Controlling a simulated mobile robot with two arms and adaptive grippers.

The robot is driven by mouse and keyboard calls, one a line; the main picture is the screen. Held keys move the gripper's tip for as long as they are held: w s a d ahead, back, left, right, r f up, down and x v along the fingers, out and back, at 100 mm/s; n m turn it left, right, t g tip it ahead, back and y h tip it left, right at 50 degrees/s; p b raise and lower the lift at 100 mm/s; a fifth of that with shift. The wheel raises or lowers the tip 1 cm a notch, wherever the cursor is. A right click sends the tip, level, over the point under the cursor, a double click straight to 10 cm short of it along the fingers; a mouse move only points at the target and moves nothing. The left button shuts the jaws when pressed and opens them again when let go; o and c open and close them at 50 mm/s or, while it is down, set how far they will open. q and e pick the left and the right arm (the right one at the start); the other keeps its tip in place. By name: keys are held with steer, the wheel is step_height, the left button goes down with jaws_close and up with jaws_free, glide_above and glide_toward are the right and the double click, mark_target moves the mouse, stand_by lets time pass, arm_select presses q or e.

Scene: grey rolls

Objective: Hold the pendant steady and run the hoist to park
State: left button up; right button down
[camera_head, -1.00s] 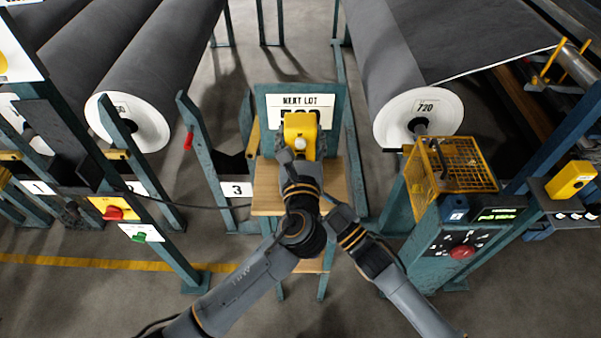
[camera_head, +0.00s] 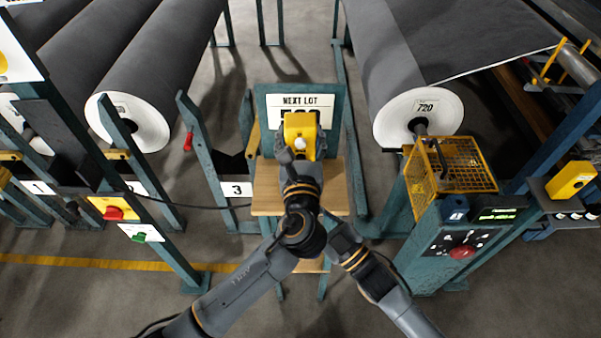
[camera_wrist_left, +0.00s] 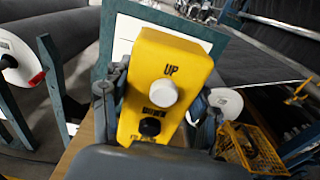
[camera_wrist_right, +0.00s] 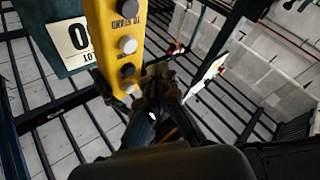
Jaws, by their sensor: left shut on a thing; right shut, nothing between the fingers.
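The yellow pendant (camera_head: 301,128) stands upright before the NEXT LOT sign. In the left wrist view the pendant (camera_wrist_left: 175,62) shows a white button under UP and a black one under DOWN. My left gripper (camera_wrist_left: 160,100) is shut on it, a finger on each side. In the right wrist view the pendant (camera_wrist_right: 112,30) shows a column of light and dark buttons. My right gripper (camera_wrist_right: 152,103) is shut and empty, its tips close to the pendant's lower end; I cannot tell if they touch. In the head view its fingers are hidden by my left wrist.
A wooden-topped stand (camera_head: 335,190) with the sign (camera_head: 300,101) is behind my grippers. A roll marked 720 (camera_head: 440,110) hangs right, above a yellow mesh basket (camera_head: 465,165) and a control box with a red button (camera_head: 462,252). Posts and rolls (camera_head: 160,70) fill the left.

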steer(key=shift+s, duration=1.2)
stand_by(0.3)
arm_select(q)
steer(key=o, duration=1.8)
